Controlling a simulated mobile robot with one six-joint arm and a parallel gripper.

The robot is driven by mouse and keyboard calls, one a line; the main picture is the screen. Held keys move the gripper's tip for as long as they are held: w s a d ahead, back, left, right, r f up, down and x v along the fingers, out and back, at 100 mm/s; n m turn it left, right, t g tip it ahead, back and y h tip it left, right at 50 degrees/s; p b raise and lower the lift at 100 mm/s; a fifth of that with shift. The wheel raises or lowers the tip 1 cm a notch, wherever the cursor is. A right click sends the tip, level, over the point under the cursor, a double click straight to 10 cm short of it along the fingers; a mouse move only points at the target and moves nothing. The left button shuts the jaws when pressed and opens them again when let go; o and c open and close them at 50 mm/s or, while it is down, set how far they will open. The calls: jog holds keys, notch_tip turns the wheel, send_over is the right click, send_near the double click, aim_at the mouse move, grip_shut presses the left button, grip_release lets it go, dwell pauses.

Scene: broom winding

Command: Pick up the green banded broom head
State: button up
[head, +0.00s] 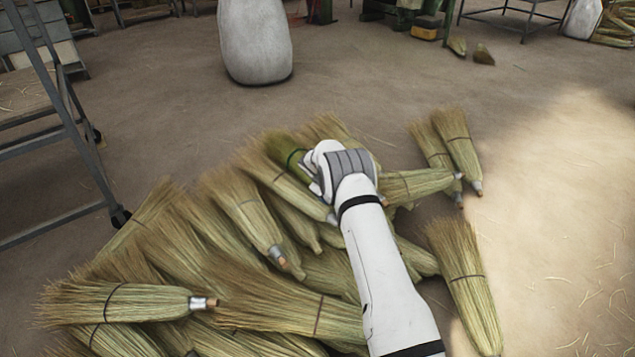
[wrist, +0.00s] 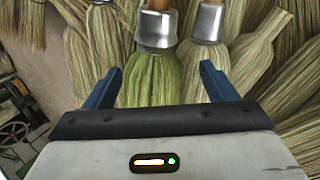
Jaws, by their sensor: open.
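The green banded broom head (head: 283,150) lies at the far side of the broom pile, greener than the heads around it. Its bristles show just left of my gripper (head: 318,178) in the head view, and the gripper hides the rest of it. In the wrist view the green broom head (wrist: 152,78) has a silver metal collar and a wooden stub at the top.
Another broom head with a silver collar (wrist: 207,22) lies close to the right of the green one. Many straw broom heads (head: 120,303) fill the pile. A white sack (head: 254,40) stands behind, and a metal cart frame (head: 75,130) stands left.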

jog(key=b+x, duration=0.1)
jog(key=x, duration=0.1)
jog(key=b+x, duration=0.1)
jog(key=x, duration=0.1)
jog(key=shift+s+d+r, duration=0.15)
jog(key=shift+d, duration=0.25)
jog(key=shift+w+d+f, duration=0.2)
jog(key=shift+w+f, duration=0.05)
jog(key=shift+f, duration=0.15)
jog(key=shift+r, duration=0.1)
